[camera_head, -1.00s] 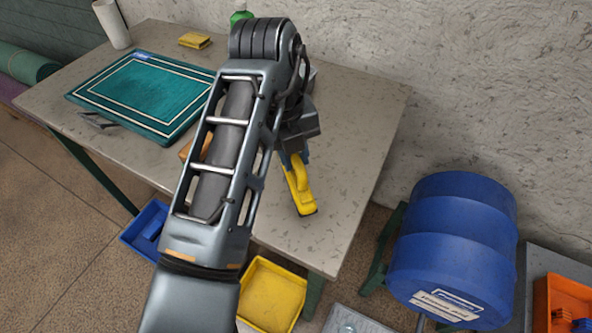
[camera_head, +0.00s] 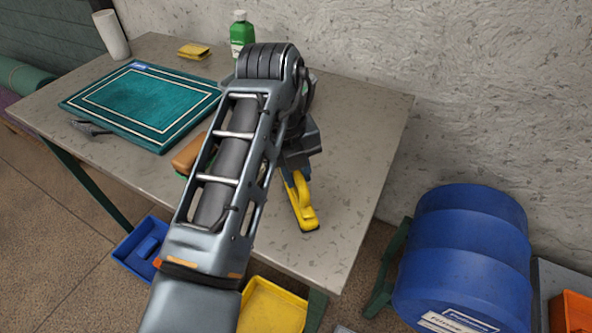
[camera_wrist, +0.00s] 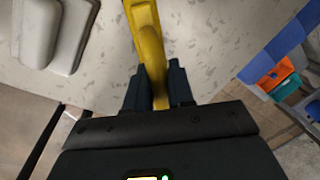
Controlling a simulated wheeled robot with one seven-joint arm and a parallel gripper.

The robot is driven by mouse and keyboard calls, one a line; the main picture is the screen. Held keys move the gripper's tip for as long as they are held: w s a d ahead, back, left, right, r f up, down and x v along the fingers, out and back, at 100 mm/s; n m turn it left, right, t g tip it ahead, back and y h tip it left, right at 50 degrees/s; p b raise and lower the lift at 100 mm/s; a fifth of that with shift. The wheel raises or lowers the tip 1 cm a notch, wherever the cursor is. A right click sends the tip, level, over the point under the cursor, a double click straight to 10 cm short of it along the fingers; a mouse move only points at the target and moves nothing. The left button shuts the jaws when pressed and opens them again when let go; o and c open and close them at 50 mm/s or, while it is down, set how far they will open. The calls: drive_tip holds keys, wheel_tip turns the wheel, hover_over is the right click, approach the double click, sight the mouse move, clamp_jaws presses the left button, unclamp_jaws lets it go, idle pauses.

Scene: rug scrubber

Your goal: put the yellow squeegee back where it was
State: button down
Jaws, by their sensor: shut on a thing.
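The yellow squeegee (camera_head: 302,205) is over the bare right part of the table (camera_head: 350,170), near its front right corner. My gripper (camera_head: 292,178) is shut on it, and my arm covers part of the hold. In the wrist view the squeegee's yellow handle (camera_wrist: 147,45) runs up from between my dark fingertips (camera_wrist: 155,82), and its far end is cut off by the picture's top edge. I cannot tell whether the squeegee touches the tabletop.
Blue (camera_head: 130,248) and yellow (camera_head: 272,308) bins are below.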

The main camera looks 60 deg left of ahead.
drive_tip(key=c, duration=1)
unclamp_jaws()
drive_tip(key=shift+f, duration=0.15)
drive_tip(key=r+p, duration=0.2)
drive_tip(key=r, duration=0.2)
drive_tip(key=s+r+p, duration=0.1)
drive_tip(key=r+p, duration=0.2)
drive_tip(key=r, duration=0.1)
drive_tip(key=s+r+p, duration=0.1)
drive_tip(key=r+p, duration=0.2)
drive_tip(key=r, duration=0.1)
drive_tip(key=shift+a+r, duration=0.15)
drive_tip(key=shift+a, duration=0.1)
